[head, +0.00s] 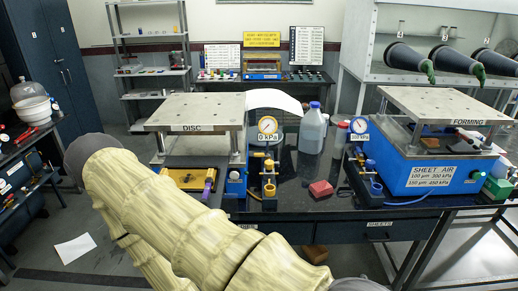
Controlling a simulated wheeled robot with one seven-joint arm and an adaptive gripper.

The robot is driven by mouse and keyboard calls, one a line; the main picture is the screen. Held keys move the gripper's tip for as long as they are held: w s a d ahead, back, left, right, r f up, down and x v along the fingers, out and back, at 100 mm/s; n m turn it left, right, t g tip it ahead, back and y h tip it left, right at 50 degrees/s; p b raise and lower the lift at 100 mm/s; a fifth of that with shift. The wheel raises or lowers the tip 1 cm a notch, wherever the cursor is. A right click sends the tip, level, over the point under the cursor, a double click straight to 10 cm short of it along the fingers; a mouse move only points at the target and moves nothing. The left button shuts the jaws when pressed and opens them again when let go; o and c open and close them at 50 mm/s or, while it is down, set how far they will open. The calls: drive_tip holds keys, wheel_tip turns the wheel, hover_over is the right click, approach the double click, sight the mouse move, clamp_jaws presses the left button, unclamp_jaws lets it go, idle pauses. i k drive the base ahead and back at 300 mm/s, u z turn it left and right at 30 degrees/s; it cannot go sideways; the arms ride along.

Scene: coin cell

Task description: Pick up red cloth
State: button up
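A small folded red cloth (320,188) lies on the dark bench top (300,205), right of the centre of the head view. It lies between the disc press on the left and the blue forming press on the right. My arm, in a pale yellow cover, fills the lower left and middle of the view and hides part of the bench's left side. My gripper is not visible, so its opening and anything in it cannot be seen.
The disc press (190,112) and a gauge (267,126) stand left of the cloth. A bottle (312,130) stands behind it. The blue forming press (425,172) stands to the right, with a blue hose (400,201) on the bench. Bench around the cloth is partly clear.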

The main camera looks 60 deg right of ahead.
sight(323, 189)
drive_tip(key=u, duration=1.15)
drive_tip(key=k, duration=1.05)
drive_tip(key=z, duration=1.55)
